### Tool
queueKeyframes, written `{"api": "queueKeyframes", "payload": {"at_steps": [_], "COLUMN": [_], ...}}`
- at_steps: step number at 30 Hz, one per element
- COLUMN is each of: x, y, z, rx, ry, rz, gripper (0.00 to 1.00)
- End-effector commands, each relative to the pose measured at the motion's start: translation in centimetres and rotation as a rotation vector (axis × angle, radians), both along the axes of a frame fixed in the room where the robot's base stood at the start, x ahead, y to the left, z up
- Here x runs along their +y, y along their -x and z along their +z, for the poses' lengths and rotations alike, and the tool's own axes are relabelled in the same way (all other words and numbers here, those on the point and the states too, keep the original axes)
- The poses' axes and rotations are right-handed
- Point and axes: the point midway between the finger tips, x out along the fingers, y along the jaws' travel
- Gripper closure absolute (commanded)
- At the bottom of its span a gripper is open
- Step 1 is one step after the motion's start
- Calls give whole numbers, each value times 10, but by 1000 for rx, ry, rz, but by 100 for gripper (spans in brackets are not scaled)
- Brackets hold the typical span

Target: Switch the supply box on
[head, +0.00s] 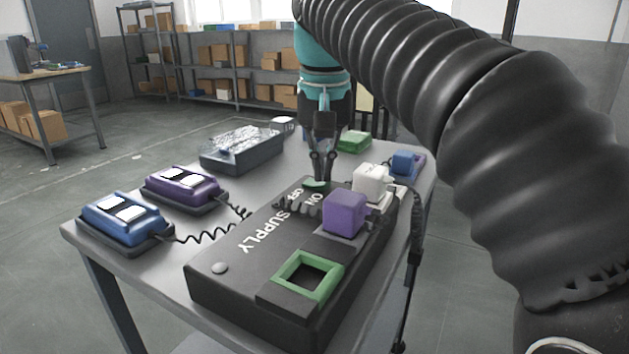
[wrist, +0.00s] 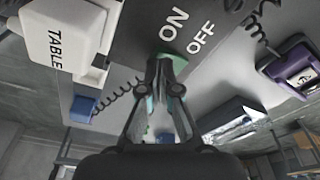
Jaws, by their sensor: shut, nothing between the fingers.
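The black supply box (head: 225,262) lies on the grey table, with SUPPLY, ON and OFF lettered on its top. A small green switch piece (head: 316,184) sits at its far end beside the ON and OFF lettering; it also shows partly behind my fingertips in the wrist view (wrist: 179,63). My gripper (head: 321,179) is shut and empty, pointing down with its fingertips at or just above the green piece. In the wrist view my gripper (wrist: 163,66) covers much of the switch. I cannot tell whether they touch or which way the switch is set.
A purple plug (head: 345,212) and a white plug (head: 370,181) marked TABLE stand on the box. A green-framed socket (head: 308,276) is empty. Blue (head: 122,217) and purple (head: 183,188) handsets, a clear-topped tray (head: 240,152) and a green block (head: 354,140) surround it.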

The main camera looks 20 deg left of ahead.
Motion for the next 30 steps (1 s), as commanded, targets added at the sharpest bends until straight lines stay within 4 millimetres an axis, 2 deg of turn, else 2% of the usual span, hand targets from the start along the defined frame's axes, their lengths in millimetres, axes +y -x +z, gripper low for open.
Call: {"api": "queueKeyframes", "payload": {"at_steps": [14, 30], "x": [0, 0], "y": [0, 0], "z": [-7, 22], "rx": [0, 0], "ry": [0, 0], "rz": [0, 0], "gripper": [100, 100]}}
